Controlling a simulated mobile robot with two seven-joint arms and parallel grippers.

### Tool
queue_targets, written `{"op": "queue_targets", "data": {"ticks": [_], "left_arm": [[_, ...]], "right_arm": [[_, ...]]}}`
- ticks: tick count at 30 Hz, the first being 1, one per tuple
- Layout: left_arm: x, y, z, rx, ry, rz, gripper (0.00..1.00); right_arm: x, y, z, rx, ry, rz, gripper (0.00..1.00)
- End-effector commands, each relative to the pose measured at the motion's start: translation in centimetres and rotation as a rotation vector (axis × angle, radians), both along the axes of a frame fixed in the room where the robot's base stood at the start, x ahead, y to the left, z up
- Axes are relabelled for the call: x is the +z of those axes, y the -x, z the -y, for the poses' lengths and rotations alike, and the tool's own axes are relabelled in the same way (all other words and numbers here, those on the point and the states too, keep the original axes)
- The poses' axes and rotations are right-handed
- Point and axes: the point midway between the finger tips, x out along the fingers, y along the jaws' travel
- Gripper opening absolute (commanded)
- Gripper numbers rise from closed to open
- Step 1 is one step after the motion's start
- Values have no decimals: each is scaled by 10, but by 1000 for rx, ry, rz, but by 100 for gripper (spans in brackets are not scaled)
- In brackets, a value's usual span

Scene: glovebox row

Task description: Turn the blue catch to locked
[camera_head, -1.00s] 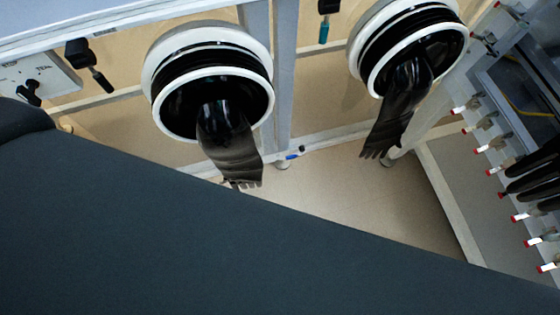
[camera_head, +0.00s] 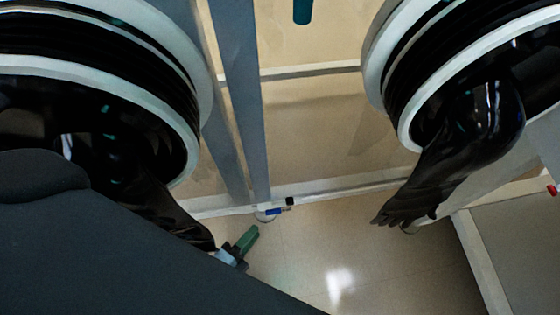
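A dark teal lever (camera_head: 303,10) hangs at the top edge, cut off by the frame. A small blue piece (camera_head: 274,211) with a black end lies low by the foot of the grey post. I cannot tell for certain which is the blue catch, or its setting. My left gripper (camera_head: 243,244) shows only in part, as a green finger piece and a pale part beyond my dark arm, below and left of the small blue piece and apart from it. Its opening is not clear. My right gripper is not in view.
Two large glove ports with black gloves flank the middle: the left port (camera_head: 190,120) and the right port (camera_head: 375,60). The right glove (camera_head: 450,160) hangs down. A grey post (camera_head: 240,90) stands between them. The floor (camera_head: 390,270) at lower right is clear.

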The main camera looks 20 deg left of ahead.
Motion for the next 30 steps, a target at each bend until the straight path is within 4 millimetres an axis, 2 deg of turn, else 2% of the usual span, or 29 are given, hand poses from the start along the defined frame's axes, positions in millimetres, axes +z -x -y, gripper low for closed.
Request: {"op": "queue_targets", "data": {"ticks": [2, 11, 16, 24, 30], "left_arm": [[-8, 0, 0, 0, -1, -3, 24], [-8, -3, 1, 0, 0, -3, 24], [-11, -22, 4, 1, 2, -1, 24], [-18, -60, 12, 0, 0, -3, 24], [-19, -73, 15, 0, 0, -5, 24]], "right_arm": [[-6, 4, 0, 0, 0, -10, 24], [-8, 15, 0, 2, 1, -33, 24], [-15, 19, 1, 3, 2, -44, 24], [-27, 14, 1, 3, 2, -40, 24], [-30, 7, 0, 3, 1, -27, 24]]}}
